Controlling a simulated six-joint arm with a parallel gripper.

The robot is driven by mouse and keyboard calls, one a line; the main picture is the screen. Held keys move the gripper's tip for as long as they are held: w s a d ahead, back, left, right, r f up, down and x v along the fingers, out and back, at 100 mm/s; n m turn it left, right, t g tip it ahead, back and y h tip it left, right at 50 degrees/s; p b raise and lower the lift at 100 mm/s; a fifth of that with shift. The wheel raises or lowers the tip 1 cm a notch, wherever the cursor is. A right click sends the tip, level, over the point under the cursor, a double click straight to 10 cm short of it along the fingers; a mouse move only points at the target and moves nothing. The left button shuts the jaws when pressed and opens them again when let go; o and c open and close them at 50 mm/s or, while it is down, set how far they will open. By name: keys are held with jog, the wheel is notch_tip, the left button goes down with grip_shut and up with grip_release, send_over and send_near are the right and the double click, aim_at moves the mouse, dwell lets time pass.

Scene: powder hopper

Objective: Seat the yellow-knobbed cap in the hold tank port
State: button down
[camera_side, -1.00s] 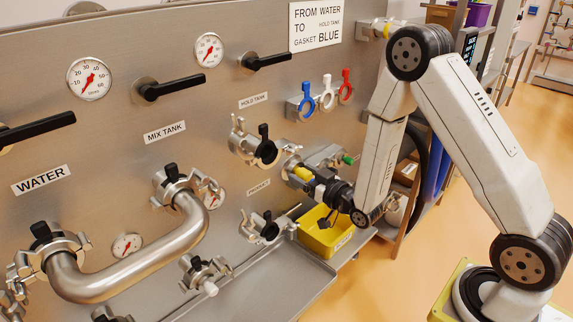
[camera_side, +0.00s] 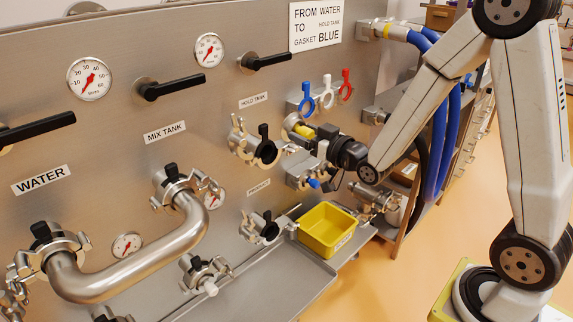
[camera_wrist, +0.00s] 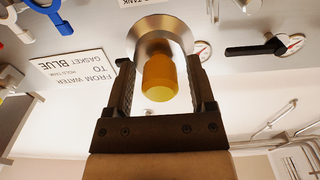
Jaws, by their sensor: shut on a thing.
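My gripper (camera_wrist: 163,62) is shut on the yellow-knobbed cap. In the wrist view the cap's yellow knob (camera_wrist: 160,78) is between the two jaws, with its round metal disc beyond. In the side view the knob (camera_side: 303,130) shows at the end of my gripper (camera_side: 312,137), in front of the panel and right of the hold tank port (camera_side: 266,150). The port is under the HOLD TANK label and has a metal clamp (camera_side: 240,140) with a black knob about it. Cap and port are apart. The port's inside is too small to tell.
A metal holder (camera_side: 300,172) with a blue-knobbed piece (camera_side: 313,183) is just below my gripper. Blue, white and red gaskets (camera_side: 327,98) hang above. A yellow bin (camera_side: 328,230) stands below right. A bent pipe (camera_side: 130,270) fills the lower left.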

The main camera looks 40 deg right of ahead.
jog(key=shift+f, duration=2.5)
jog(key=shift+w, duration=0.3)
jog(key=shift+w+f, duration=0.8)
jog(key=shift+w, duration=0.6)
jog(key=shift+w+f, duration=0.85)
jog(key=shift+w, duration=0.55)
jog(key=shift+w+f, duration=0.8)
jog(key=shift+w, duration=0.6)
jog(key=shift+f, duration=0.45)
grip_release()
jog(key=shift+f, duration=0.1)
